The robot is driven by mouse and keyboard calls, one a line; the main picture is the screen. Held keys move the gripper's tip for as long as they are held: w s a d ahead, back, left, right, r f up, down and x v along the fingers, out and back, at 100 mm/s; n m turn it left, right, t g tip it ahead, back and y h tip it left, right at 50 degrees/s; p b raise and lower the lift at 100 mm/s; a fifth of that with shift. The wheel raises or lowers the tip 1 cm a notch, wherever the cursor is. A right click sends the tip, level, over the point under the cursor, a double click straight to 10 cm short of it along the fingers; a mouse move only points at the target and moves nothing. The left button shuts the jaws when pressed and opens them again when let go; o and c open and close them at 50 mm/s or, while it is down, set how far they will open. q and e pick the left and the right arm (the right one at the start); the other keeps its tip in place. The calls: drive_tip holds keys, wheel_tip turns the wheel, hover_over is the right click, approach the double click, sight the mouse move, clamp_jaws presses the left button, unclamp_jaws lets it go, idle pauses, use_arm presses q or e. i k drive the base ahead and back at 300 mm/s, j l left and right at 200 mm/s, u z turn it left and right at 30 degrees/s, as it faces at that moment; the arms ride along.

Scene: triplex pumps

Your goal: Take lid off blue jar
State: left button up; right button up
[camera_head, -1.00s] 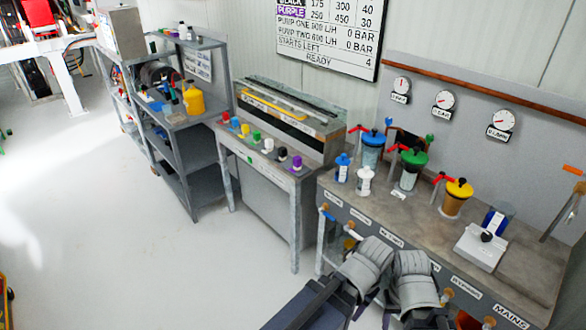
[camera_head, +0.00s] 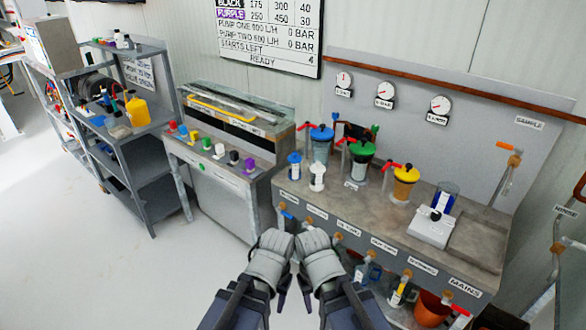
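The blue jar (camera_head: 321,150) stands on the bench top, a clear jar with blue-tinted contents. Its blue lid (camera_head: 321,132) is on top, with a red-handled valve at its left. A jar with a green lid (camera_head: 362,148) and one with a yellow lid (camera_head: 406,174) stand to its right. My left gripper (camera_head: 270,252) and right gripper (camera_head: 317,252) are side by side in front of the bench, well short of the jar and touching none of the jars. Their fingers are not clear enough to show whether they are open or shut.
A small blue-and-white bottle (camera_head: 294,166) and a white bottle (camera_head: 317,177) stand in front of the blue jar. Taps and hanging containers line the bench front. Open floor lies at left.

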sight(294, 159)
drive_tip(key=i+j+z, duration=0.1)
drive_tip(key=z, duration=0.5)
drive_tip(key=i+j+z, duration=0.35)
drive_tip(key=i+j, duration=0.15)
drive_tip(key=j, duration=0.25)
drive_tip(key=i+j+z, duration=0.2)
drive_tip(key=j, duration=0.2)
